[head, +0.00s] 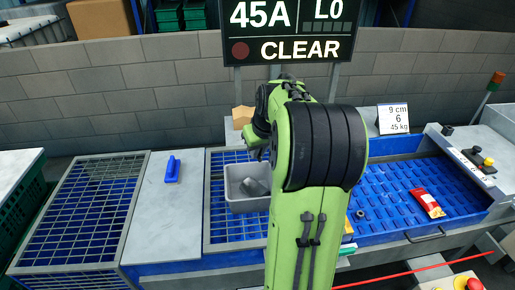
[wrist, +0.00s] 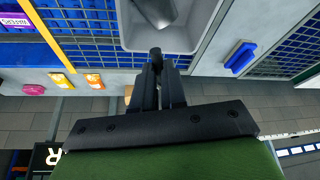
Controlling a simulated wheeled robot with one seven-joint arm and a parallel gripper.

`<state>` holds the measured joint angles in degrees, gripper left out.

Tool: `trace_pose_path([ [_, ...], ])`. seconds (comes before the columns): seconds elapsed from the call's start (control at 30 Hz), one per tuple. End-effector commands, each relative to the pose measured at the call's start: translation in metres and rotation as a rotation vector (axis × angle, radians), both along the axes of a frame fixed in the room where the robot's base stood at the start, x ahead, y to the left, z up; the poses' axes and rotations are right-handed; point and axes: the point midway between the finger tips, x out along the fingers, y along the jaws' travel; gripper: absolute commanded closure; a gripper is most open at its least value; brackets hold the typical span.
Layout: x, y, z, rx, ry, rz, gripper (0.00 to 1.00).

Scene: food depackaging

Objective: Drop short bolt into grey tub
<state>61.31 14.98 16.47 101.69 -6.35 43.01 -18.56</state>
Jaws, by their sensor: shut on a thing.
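The grey tub (head: 235,203) stands on a blue grid left of my arm in the head view. It also shows at the top of the wrist view (wrist: 185,40). A smooth grey metal object (wrist: 158,10) lies inside it. My gripper (wrist: 158,72) is shut on a small dark piece, which looks like the short bolt (wrist: 155,52); only its rounded end shows between the fingertips. In the wrist view the fingertips overlap the tub's rim. In the head view my gripper (head: 257,152) is small and dark above the tub's back side, partly hidden by my arm.
A blue object (head: 172,170) lies on the grey counter left of the tub. A red packet (head: 428,202) and a dark ring-like part (head: 360,213) lie in the blue tray (head: 395,228) at right. A sign (head: 393,118) stands behind it. A blue grid (head: 85,205) is at far left.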

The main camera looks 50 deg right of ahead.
Motion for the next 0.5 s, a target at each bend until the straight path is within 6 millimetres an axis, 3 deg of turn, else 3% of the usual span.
trace_pose_path([
  [0.03, 0.0, 0.0, -0.015, 0.002, 0.0, -0.001, 1.0],
  [0.2, 0.0, 0.0, -0.041, 0.002, 0.001, 0.001, 1.0],
  [0.5, 0.0, 0.0, -0.046, 0.001, 0.0, 0.0, 1.0],
])
